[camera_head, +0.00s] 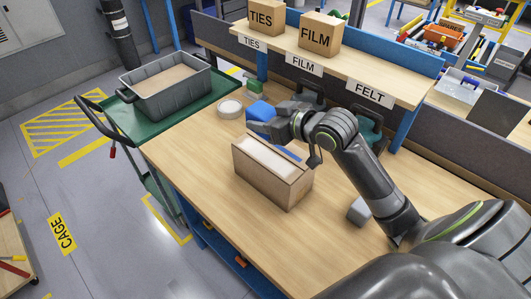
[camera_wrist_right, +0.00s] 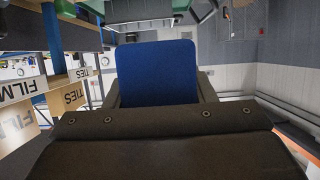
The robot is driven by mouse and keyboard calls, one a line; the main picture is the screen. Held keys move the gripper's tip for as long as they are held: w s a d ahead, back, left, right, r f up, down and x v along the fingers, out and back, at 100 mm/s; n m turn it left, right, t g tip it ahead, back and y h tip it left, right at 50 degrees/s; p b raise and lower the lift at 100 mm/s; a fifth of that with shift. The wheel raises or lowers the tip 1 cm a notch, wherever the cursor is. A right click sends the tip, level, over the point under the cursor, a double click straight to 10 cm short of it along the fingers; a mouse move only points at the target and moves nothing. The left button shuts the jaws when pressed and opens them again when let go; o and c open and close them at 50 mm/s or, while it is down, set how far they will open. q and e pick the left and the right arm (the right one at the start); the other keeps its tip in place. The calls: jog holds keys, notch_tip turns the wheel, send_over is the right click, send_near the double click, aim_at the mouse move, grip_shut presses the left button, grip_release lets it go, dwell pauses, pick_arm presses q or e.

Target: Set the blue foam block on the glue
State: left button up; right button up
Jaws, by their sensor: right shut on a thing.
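The blue foam block (camera_head: 261,111) is in my right gripper (camera_head: 268,127), over the far left part of the workbench. In the right wrist view the block (camera_wrist_right: 158,72) shows as a flat blue face beyond the dark gripper body, between the fingers. My right gripper is shut on it; the gripper hides part of the block in the head view. I cannot tell whether the block touches the bench. I cannot pick out the glue for certain. My left gripper is not in view.
A cardboard box (camera_head: 268,187) with a pale top stands in front of my right gripper. A round white roll (camera_head: 230,108) lies left of the block. A small grey object (camera_head: 358,210) is on the bench. A labelled shelf (camera_head: 350,68) rises behind; a grey bin (camera_head: 170,100) stands on the green cart (camera_head: 119,122).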

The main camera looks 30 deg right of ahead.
send_over(266, 156)
notch_tip(266, 156, down, 4)
jog(key=shift+s+a+f, duration=0.1)
jog(key=shift+f, duration=2.25)
jog(key=shift+f, duration=0.25)
jog(key=o, duration=1)
jog(key=shift+r, duration=0.1)
jog(key=shift+c, duration=0.2)
